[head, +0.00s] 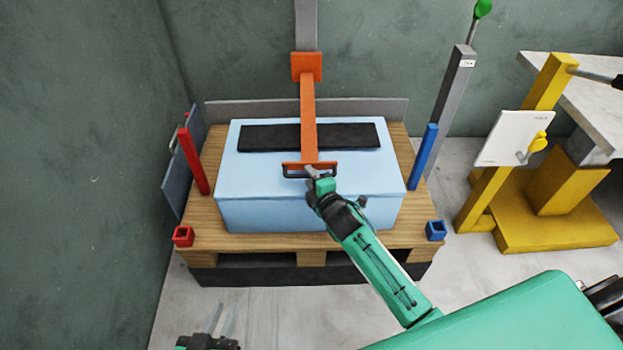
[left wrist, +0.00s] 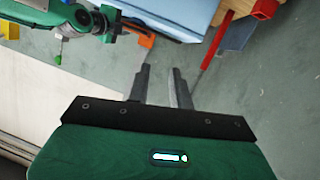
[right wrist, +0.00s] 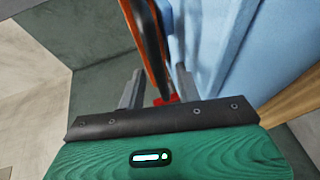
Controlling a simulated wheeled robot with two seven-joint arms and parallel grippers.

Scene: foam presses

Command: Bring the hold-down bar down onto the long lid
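The orange hold-down bar (head: 308,120) runs from a bracket on a grey post toward me, over a flat black strip (head: 350,135) on the light-blue box (head: 260,212). I cannot tell which part is the long lid, or whether the bar touches anything below it. The bar's front end has a dark handle (head: 310,173). My right gripper (head: 318,175) is at this handle. In the right wrist view its fingers (right wrist: 158,90) are apart, with the orange bar end (right wrist: 148,45) between them; contact is unclear. My left gripper (head: 222,318) is open and empty, low at the front.
The box stands on a wooden pallet (head: 205,235) with a red post (head: 193,160) and a blue post (head: 424,155). A grey lever with green knob (head: 482,9) stands behind right. A yellow stand (head: 550,225) is at far right. Bare floor lies in front.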

